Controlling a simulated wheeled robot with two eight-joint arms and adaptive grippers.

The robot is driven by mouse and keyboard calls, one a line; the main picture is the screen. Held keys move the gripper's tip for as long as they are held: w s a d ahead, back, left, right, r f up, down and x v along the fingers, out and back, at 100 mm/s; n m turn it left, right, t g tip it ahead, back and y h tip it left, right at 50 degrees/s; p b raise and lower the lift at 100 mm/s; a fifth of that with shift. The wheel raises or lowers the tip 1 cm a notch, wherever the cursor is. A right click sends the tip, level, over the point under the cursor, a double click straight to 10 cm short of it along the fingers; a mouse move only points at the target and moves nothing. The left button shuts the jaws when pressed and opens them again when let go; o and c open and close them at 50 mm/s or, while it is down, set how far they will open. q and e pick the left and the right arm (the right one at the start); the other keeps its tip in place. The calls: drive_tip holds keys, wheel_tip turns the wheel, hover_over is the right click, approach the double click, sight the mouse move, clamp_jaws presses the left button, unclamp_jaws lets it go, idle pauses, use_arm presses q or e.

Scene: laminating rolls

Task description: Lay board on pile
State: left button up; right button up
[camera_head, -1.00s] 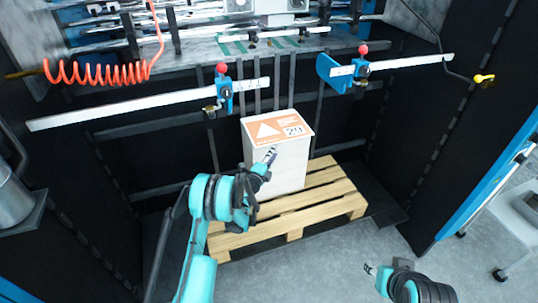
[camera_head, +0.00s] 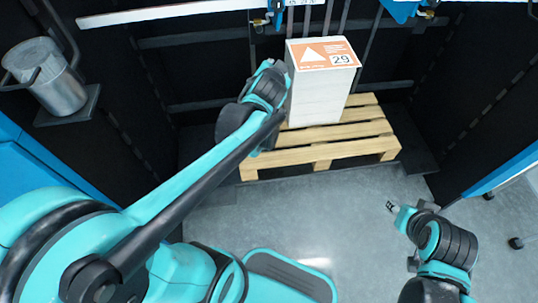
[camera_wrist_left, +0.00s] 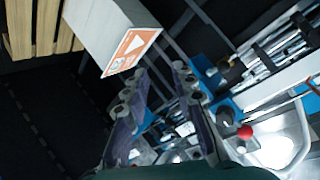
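The pile (camera_head: 318,95) is a tall white block-like stack, upright on a wooden pallet (camera_head: 330,152). A board (camera_head: 323,53) with an orange and white face, a white triangle and the number 29 lies flat on its top. The pile (camera_wrist_left: 95,30) and the orange face (camera_wrist_left: 132,50) also show in the left wrist view. My left gripper (camera_wrist_left: 160,70) is open, with nothing between its fingers. In the head view it is beside the pile's upper left, its fingertips mostly hidden by the wrist. My right gripper (camera_head: 391,207) hangs over the floor at the right; its fingers are too small to judge.
Dark machine panels and vertical bars stand close behind the pile. Blue clamps (camera_head: 400,10) and a rail (camera_head: 165,13) are above. A metal canister (camera_head: 50,80) sits on a shelf at the left. Grey floor (camera_head: 350,210) before the pallet is clear.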

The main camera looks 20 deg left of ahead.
use_arm(q)
drive_tip(key=s+d+f+n+g+h, duration=0.1)
drive_tip(key=s+d+f, duration=0.1)
drive_tip(key=s, duration=0.5)
drive_tip(key=s+d+f+n+g+h, duration=0.1)
drive_tip(key=s+d+f+g, duration=0.1)
drive_tip(key=s, duration=0.6)
drive_tip(key=s+d+f+g+h, duration=0.1)
drive_tip(key=s+d+f+g, duration=0.1)
drive_tip(key=s+d+f, duration=0.2)
drive_tip(key=s+f, duration=0.1)
drive_tip(key=s, duration=0.2)
drive_tip(key=shift+s+f+n+h, duration=0.15)
drive_tip(key=shift+s+n+h, duration=0.1)
drive_tip(key=shift+n+h, duration=0.15)
